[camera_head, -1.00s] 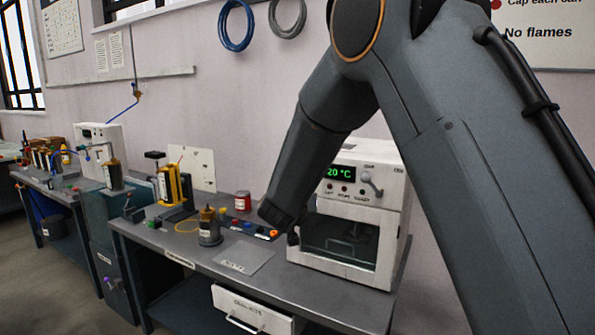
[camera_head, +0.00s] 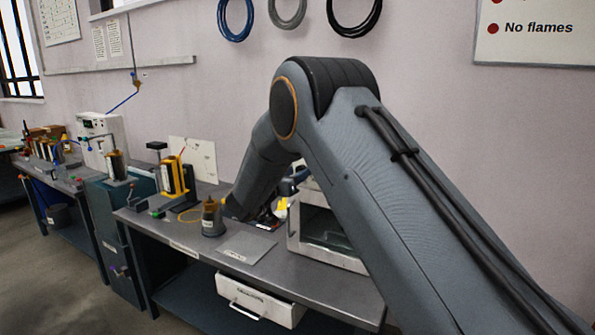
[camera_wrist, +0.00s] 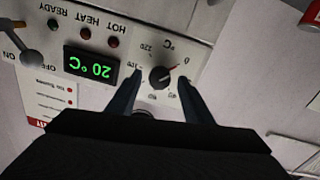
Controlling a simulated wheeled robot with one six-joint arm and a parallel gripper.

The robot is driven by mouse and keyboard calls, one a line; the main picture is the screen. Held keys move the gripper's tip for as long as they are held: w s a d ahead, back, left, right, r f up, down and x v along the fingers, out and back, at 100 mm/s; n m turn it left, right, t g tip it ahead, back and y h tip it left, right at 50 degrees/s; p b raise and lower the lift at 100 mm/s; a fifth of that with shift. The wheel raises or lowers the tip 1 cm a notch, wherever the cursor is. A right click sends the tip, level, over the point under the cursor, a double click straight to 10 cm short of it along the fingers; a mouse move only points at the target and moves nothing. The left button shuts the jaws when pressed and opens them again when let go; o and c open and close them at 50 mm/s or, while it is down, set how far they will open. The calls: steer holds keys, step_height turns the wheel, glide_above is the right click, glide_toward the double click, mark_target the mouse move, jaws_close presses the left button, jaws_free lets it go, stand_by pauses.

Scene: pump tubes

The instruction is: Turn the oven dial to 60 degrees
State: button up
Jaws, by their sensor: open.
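The white oven (camera_head: 293,232) stands on the bench in the head view, its upper front mostly hidden by my arm. In the wrist view its panel (camera_wrist: 205,22) appears upside down. The black dial (camera_wrist: 160,77) sits on this panel, ringed by temperature marks. Its red pointer line is toward the upper right, near the 0 mark. A green display (camera_wrist: 91,66) reads 20 °C. My gripper (camera_wrist: 160,77) is open, with one finger on each side of the dial in the picture. Contact with the dial cannot be told. My gripper is hidden or unclear in the head view.
A metal lever (camera_wrist: 27,48) sits beside the display on the oven panel. On the bench (camera_head: 310,275), a small bottle (camera_head: 212,218) and a yellow-framed device (camera_head: 173,178) stand left of the oven. A white drawer (camera_head: 262,303) juts out below the bench top.

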steer(key=shift+w+d, duration=0.2)
steer(key=shift+w, duration=0.2)
steer(key=c, duration=1.1)
steer(key=shift+o, duration=0.2)
